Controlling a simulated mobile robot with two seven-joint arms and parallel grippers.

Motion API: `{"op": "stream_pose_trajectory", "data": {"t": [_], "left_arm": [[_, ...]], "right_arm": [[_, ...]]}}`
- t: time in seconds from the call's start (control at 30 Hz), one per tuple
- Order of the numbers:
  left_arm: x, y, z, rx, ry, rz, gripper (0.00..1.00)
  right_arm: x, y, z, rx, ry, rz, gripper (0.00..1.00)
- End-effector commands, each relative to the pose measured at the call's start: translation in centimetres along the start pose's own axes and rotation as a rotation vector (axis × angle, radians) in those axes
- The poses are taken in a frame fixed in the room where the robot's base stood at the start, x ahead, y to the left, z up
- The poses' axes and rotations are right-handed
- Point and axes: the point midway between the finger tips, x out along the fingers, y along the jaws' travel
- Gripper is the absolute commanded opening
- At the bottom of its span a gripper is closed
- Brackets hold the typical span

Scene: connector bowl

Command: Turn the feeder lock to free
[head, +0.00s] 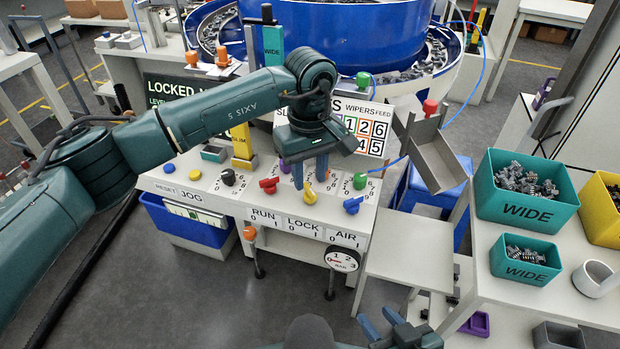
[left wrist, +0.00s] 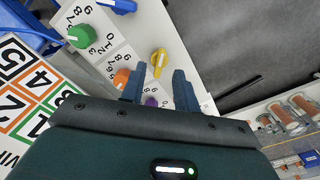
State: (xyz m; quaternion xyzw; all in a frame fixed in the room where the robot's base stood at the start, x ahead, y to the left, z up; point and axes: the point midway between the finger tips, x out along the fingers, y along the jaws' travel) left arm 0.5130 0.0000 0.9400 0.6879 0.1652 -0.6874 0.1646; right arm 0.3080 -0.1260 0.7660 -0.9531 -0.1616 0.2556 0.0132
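The control panel (head: 225,200) has a front row of knobs with RUN, LOCK and AIR labels. The yellow lock knob (head: 309,194) stands above the LOCK label (head: 304,226). My left gripper (head: 311,178) is open just above and behind that knob, its fingers pointing down. In the left wrist view the yellow knob (left wrist: 158,62) shows beyond the two spread fingertips of my left gripper (left wrist: 157,78), apart from them as far as I can tell. My right gripper (head: 378,316) is open and empty at the bottom edge of the head view.
A red knob (head: 268,185) and a blue knob (head: 352,204) flank the yellow one. Orange, green and purple dials sit close behind; the orange dial (left wrist: 121,77) is near one finger. A metal chute (head: 437,160) and teal WIDE bins (head: 522,195) stand to the right.

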Motion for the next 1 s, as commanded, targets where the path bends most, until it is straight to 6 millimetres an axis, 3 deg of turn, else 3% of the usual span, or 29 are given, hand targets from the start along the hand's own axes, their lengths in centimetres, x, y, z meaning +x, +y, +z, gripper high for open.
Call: {"op": "stream_pose_trajectory", "data": {"t": [0.2, 0.53, 0.9, 1.0], "left_arm": [[2.1, 0.0, 0.0, -0.001, -0.001, 0.000, 0.31], [2.5, 0.0, 0.0, -0.001, 0.000, 0.001, 0.31], [2.4, 0.0, 0.0, -0.001, -0.001, 0.001, 0.01], [2.4, 0.0, 0.0, -0.001, -0.001, 0.001, 0.00]], "right_arm": [[0.0, 0.1, 0.0, -0.006, -0.005, 0.002, 0.36], [0.1, 0.1, 0.1, -0.008, -0.006, 0.002, 0.36], [0.0, 0.1, -0.2, -0.008, 0.000, 0.003, 0.36], [0.0, 0.1, -0.3, -0.008, 0.003, 0.003, 0.36]]}}
